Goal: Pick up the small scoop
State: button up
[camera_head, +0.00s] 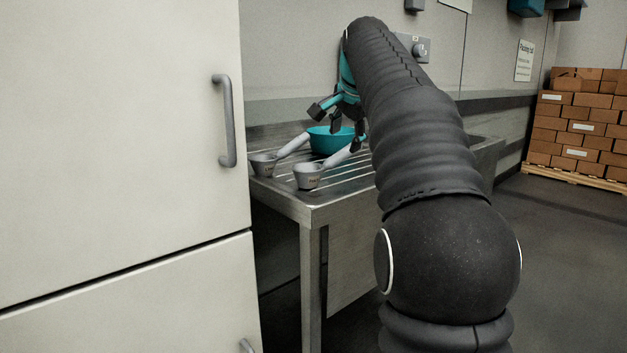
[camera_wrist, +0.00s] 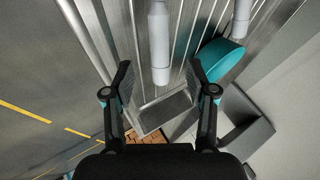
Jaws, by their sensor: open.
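Two grey scoops with pale handles lie on the ribbed metal drainboard. The left scoop (camera_head: 263,164) looks slightly smaller in the picture but is farther away; I cannot tell surely which is the small one. The right scoop (camera_head: 308,177) is closer to the front edge. My gripper (camera_head: 326,114) is open and empty above the drainboard, near the teal bowl. In the wrist view, one handle (camera_wrist: 160,45) points down the picture between the fingers of my gripper (camera_wrist: 161,75), apart from them. The other handle (camera_wrist: 242,18) is farther right. The scoop cups are outside the wrist view.
A teal bowl (camera_head: 330,140) stands behind the scoops and also shows in the wrist view (camera_wrist: 219,58). A tall pale cabinet (camera_head: 120,130) with handles stands left of the metal sink table (camera_head: 340,205). Stacked brown boxes (camera_head: 590,115) on a pallet stand far right.

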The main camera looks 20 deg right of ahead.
aim_at(341, 153)
jog(key=shift+b+x, duration=0.45)
jog(key=shift+x, duration=3.5)
jog(key=shift+a, duration=0.1)
grip_shut()
